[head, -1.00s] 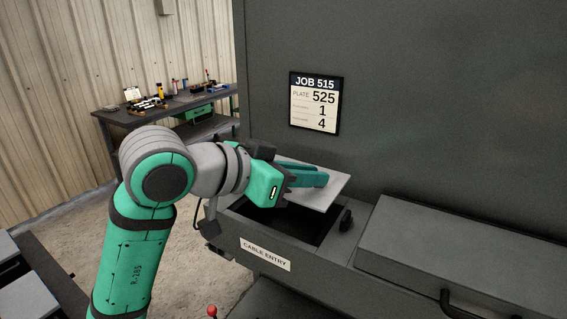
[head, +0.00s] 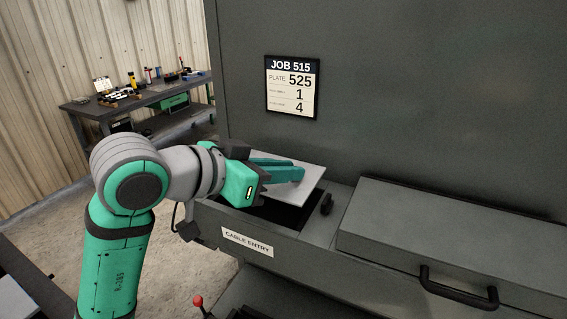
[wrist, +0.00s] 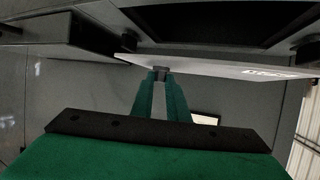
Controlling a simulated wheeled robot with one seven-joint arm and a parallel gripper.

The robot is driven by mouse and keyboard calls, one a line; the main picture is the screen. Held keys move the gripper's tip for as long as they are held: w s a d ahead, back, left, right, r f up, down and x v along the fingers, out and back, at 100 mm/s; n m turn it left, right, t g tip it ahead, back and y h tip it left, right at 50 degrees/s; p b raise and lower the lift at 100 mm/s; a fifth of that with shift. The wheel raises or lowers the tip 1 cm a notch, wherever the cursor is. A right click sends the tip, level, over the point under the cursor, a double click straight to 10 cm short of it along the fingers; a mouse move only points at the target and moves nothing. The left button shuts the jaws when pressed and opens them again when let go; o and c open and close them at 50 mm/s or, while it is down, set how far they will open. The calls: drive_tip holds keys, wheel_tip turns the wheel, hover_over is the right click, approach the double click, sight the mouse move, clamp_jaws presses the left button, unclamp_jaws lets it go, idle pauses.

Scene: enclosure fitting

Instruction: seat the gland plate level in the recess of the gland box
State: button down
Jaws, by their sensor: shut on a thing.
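The gland plate (head: 308,180) is a flat light-grey sheet. My gripper (head: 297,174) is shut on it and holds it above the gland box (head: 318,232), tilted in the head view. The dark open recess (head: 285,211) shows below the plate's near edge. The box front carries a CABLE ENTRY label (head: 247,243). In the wrist view the plate (wrist: 215,66) runs edge-on past the green fingers (wrist: 160,88), with the dark recess opening (wrist: 220,20) beyond it.
A black clamp-like piece (head: 326,204) stands at the recess's right side. A grey lid with a black handle (head: 458,288) lies to the right. A tall cabinet wall with a job card (head: 292,88) rises behind. A workbench (head: 140,98) stands at back left.

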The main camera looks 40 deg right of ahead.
drive_tip(key=shift+w+f, duration=0.1)
drive_tip(key=shift+f, duration=2.65)
drive_tip(key=c, duration=1.6)
unclamp_jaws()
drive_tip(key=shift+c, duration=0.2)
drive_tip(key=shift+a, duration=0.1)
approach(283, 194)
drive_tip(key=shift+w+d+f, duration=0.7)
drive_tip(key=shift+w+f, duration=0.25)
drive_tip(key=shift+f, duration=0.2)
